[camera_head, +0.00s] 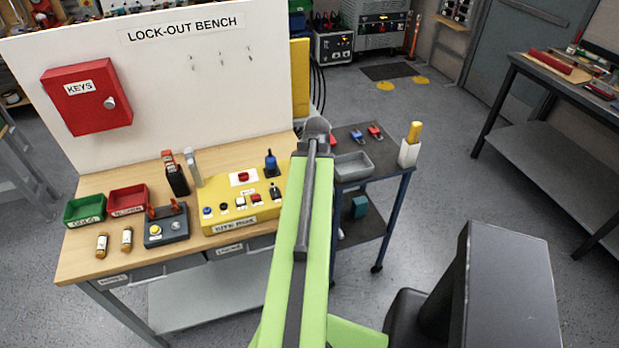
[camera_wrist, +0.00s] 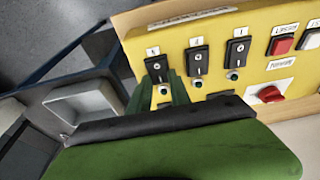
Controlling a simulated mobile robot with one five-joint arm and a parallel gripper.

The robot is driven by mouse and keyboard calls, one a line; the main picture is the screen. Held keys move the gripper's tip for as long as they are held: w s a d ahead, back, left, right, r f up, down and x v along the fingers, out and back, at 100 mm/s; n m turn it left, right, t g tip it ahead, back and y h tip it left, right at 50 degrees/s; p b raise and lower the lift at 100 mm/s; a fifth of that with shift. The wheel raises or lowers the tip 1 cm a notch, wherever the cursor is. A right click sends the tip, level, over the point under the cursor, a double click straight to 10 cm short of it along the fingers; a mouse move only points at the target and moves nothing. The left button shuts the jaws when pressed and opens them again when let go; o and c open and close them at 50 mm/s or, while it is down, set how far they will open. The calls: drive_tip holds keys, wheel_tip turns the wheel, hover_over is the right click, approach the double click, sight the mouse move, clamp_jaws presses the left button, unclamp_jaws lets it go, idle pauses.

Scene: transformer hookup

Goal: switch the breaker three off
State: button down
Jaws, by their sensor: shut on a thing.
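In the wrist view, a row of black rocker breakers stands on a yellow panel (camera_wrist: 262,71): a leftmost breaker (camera_wrist: 157,69), a middle breaker (camera_wrist: 197,60) and a right breaker (camera_wrist: 237,51). Their small number labels are too blurred to read surely. My gripper (camera_wrist: 177,88) has its green fingers at the leftmost breaker, shut on it; the contact itself is partly hidden by the fingers and the dark wrist edge. In the head view, the yellow box (camera_head: 219,214) lies on the bench, and my green arm covers its right end, hiding the breakers and fingertips.
A red knob (camera_wrist: 268,94) and a red button (camera_wrist: 281,45) sit right of the breakers. A grey tray (camera_head: 353,168) is on a cart right of the bench. A dark control box (camera_head: 166,229), a green bin (camera_head: 84,211) and a red bin (camera_head: 128,201) stand left.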

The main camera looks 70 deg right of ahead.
drive_tip(key=c, duration=1.2)
unclamp_jaws()
